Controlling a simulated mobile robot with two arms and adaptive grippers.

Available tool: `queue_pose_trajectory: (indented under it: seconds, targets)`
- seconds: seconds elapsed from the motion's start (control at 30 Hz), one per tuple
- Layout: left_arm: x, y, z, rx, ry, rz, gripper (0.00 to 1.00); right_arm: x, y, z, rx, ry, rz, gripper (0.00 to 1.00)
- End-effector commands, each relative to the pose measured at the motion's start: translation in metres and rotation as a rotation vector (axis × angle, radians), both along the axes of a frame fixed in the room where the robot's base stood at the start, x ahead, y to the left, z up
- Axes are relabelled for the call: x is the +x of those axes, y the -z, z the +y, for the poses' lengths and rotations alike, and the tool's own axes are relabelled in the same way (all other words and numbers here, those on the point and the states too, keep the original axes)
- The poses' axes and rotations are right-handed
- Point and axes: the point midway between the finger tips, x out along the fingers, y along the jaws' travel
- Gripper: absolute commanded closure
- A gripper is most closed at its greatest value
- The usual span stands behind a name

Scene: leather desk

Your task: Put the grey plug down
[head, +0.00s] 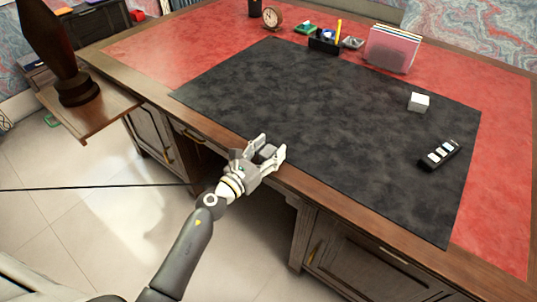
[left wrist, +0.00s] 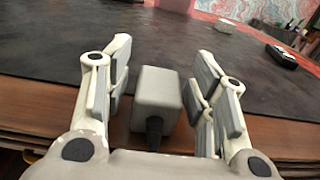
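The grey plug (left wrist: 155,98) is a small block with a dark cord end facing my wrist. My left gripper (head: 269,150) is at the desk's front edge. In the left wrist view its two fingers (left wrist: 157,95) stand apart on either side of the plug, with narrow gaps showing. In the head view the plug (head: 264,154) is a small dark shape between the fingers, partly hidden. I cannot tell whether its underside touches the desk. My right gripper is not in view.
A black leather mat (head: 320,110) covers the desk's middle, mostly bare. A white cube (head: 418,102) and a black power strip (head: 439,154) lie at its right. A clock (head: 272,17), pen holder (head: 324,41) and file rack (head: 391,50) stand behind. A thin black line (head: 90,188) crosses at left.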

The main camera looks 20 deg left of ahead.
Motion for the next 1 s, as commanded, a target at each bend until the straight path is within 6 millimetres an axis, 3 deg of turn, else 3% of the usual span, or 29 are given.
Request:
queue_pose_trajectory:
  seconds: [0.03, 0.33, 0.67, 0.93, 1.0]
  targets:
    - [0.000, 0.000, 0.000, 0.000, 0.000, 0.000, 0.60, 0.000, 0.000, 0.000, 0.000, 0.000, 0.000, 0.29]
    - [0.000, 0.000, 0.000, 0.000, 0.000, 0.000, 0.97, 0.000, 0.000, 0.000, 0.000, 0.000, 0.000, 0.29]
    - [0.000, -0.006, 0.000, 0.000, 0.000, -0.001, 0.97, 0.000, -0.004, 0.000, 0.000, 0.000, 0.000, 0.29]
    - [0.000, -0.038, 0.000, 0.002, 0.000, -0.003, 0.97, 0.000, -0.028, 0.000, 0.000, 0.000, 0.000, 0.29]
    - [-0.010, -0.048, -0.003, 0.001, 0.002, 0.001, 0.97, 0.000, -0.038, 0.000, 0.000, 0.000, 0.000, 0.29]
